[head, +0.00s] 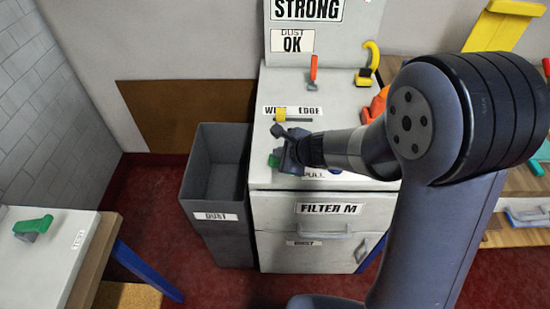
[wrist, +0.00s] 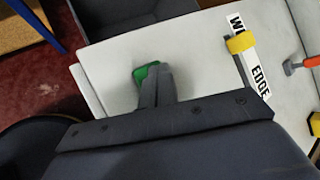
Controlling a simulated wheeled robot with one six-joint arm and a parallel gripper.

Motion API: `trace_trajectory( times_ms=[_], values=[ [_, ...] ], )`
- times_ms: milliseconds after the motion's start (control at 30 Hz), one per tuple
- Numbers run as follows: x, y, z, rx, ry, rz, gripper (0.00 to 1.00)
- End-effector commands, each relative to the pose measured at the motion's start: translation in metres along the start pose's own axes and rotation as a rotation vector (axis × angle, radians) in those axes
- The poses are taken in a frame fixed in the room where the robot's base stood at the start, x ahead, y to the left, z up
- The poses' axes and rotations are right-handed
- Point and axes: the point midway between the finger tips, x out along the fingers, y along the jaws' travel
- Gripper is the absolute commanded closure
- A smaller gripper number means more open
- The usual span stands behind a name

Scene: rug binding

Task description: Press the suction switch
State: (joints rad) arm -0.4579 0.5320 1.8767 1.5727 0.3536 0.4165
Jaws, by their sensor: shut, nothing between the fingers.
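My gripper (head: 283,152) is shut and empty, over the front left of the grey cabinet top. In the wrist view its closed fingers (wrist: 156,90) point at a small green piece (wrist: 145,71), which they partly cover. The green piece (head: 273,160) also shows at the fingertips in the head view. It looks like the switch, but no label on it is readable. I cannot tell whether the fingers touch it or are just above it.
The cabinet top (head: 345,97) also bears a yellow clip on a dark bar (head: 294,114), a red-handled tool (head: 313,71) and a yellow-handled tool (head: 368,67). A grey dust bin (head: 213,217) stands left of the cabinet. A table (head: 48,258) with a green-handled tool is far left.

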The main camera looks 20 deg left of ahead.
Motion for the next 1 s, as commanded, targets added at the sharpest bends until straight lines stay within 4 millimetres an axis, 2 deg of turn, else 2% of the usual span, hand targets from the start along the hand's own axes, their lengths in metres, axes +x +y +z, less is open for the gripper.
trace_trajectory(
  times_ms=[700,1000],
  values=[
    [0.0057,0.0041,-0.0041,0.0,0.0,0.0,1.0],
    [0.0006,0.0004,-0.0005,0.0,0.0,0.0,1.0]
  ],
)
